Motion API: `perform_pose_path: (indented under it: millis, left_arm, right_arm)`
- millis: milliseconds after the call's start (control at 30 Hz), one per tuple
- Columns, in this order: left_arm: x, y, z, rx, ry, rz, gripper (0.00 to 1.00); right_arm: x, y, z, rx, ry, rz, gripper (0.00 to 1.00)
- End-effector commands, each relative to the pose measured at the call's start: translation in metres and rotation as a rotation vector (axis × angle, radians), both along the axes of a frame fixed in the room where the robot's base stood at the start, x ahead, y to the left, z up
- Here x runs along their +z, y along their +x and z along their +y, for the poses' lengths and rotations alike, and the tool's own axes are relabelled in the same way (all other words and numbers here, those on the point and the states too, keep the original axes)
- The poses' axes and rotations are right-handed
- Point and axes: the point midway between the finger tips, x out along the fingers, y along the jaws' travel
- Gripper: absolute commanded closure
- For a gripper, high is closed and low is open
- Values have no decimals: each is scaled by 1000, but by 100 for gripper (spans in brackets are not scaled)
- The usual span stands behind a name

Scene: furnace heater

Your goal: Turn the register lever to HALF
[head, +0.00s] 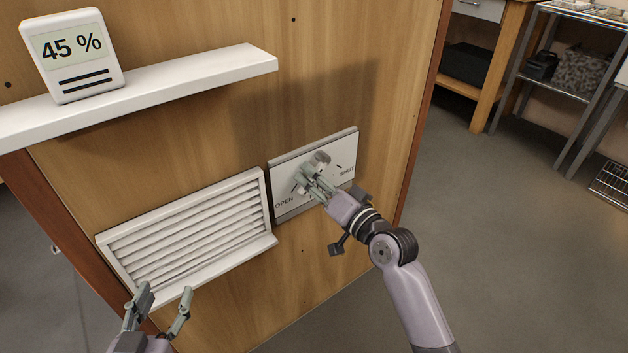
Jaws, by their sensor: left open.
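The register plate (289,157) is a white panel on the wooden wall, marked OPEN at its lower left and SHUT at its right. The lever (319,159) shows as a pale grey piece near the plate's middle, mostly covered by my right gripper. My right gripper (308,178) is at the lever, its fingers overlapping it; I cannot tell whether they are closed on it. Any HALF mark is hidden behind the gripper. My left gripper (160,298) is open and empty at the bottom left, in front of the vent's lower edge.
A white louvred vent (190,232) sits left of the plate. A white shelf (190,78) juts out above, holding a display (72,55) that reads 45 %. A wooden bench and metal rack (560,70) stand at the back right.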

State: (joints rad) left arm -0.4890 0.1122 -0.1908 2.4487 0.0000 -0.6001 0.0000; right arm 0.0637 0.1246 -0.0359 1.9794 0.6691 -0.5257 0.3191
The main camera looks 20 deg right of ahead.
Motion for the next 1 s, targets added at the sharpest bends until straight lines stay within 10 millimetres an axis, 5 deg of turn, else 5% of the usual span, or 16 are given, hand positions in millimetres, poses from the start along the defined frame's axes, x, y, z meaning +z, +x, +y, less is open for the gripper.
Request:
perform_pose_path:
  millis: [333, 833, 1000]
  left_arm:
    - [4, 1, -1, -1, -4, -18, 50]
    - [4, 1, -1, 0, -4, -19, 50]
    - [4, 1, -1, 0, -4, -18, 50]
  right_arm:
    - [0, 4, 2, 1, -1, 0, 67]
    - [0, 4, 2, 0, 0, 0, 99]
    - [0, 4, 2, 1, 0, 1, 100]
